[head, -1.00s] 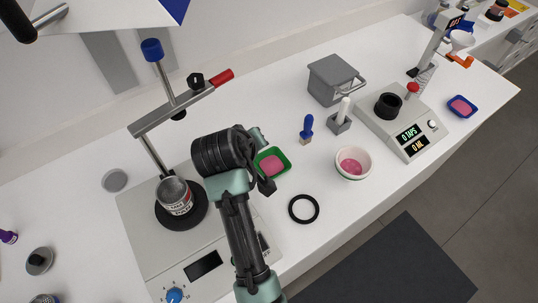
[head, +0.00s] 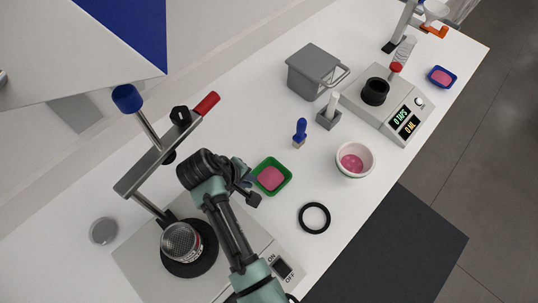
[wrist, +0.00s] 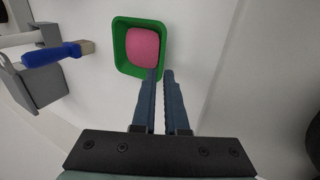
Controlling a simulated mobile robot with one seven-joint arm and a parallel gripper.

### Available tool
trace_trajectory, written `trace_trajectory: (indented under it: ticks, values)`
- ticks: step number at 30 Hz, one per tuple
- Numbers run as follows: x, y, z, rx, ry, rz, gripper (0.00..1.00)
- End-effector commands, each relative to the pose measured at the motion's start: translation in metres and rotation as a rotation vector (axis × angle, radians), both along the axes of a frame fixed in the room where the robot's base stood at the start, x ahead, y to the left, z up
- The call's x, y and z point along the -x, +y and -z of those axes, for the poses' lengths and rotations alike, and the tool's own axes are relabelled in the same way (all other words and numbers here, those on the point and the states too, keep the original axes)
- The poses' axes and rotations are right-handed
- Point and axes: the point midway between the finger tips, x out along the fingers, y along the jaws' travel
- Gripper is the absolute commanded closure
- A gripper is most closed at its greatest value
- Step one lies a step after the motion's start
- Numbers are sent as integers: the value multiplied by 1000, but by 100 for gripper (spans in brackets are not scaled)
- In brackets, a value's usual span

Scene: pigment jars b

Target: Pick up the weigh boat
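A green square weigh boat (head: 287,182) holding a pink mass sits on the white bench, just right of my gripper (head: 247,183) in the head view. In the wrist view the green boat (wrist: 119,50) is at top centre, beyond my gripper (wrist: 161,72). The two blue-grey fingers are parallel with a narrow empty gap between them. The left fingertip overlaps the boat's near corner in the picture; I cannot tell whether it touches. A second, blue weigh boat (head: 433,80) with pink contents lies at the far right end of the bench.
A blue-handled brush (head: 300,130), black ring (head: 314,232), white bowl (head: 369,176), grey lidded box (head: 312,80) and scale (head: 425,108) stand around the green boat. A stirrer stand (head: 140,178) with a can is on the left. Bare bench lies between them.

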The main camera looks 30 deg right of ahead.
Motion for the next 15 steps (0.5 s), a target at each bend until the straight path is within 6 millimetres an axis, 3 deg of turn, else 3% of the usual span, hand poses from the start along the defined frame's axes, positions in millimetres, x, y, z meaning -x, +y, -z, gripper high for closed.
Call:
trace_trajectory:
  ticks: [9,15]
  values:
    - [-5,-17,33,1,2,0,89]
    - [-6,-20,42,0,-2,0,89]
